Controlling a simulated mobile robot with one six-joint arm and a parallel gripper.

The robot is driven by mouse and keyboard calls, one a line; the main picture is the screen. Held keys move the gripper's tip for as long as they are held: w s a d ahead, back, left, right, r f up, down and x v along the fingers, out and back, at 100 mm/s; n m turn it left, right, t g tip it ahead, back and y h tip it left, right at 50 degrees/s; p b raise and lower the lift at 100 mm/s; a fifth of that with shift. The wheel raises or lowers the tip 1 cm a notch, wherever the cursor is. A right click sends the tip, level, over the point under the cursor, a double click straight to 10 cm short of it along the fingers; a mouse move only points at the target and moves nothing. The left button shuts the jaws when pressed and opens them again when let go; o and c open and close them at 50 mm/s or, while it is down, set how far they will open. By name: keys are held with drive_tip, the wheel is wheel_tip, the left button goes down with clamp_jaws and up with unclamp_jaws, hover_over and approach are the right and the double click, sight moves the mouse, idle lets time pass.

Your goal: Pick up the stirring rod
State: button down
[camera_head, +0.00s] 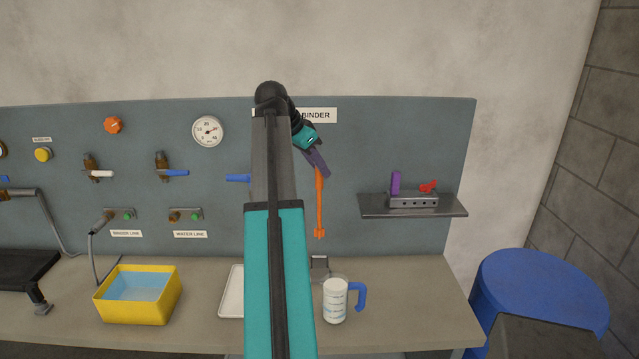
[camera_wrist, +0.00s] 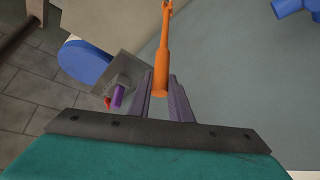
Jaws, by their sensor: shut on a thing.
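The orange stirring rod (camera_head: 320,205) hangs nearly upright below my gripper (camera_head: 317,167), in front of the grey panel. Its paddle end points down, above the measuring jug and apart from it. In the wrist view the rod (camera_wrist: 163,55) runs away from between my two purple-grey fingers (camera_wrist: 160,92). My gripper is shut on the rod's near end.
A clear measuring jug (camera_head: 335,302) with a blue handle stands on the bench below the rod. A white tray (camera_head: 231,291) lies to its left, partly behind my arm. A yellow tub (camera_head: 137,310) holds blue liquid. A shelf (camera_head: 374,206) juts out at right.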

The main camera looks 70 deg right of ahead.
drive_tip(key=shift+r, duration=0.95)
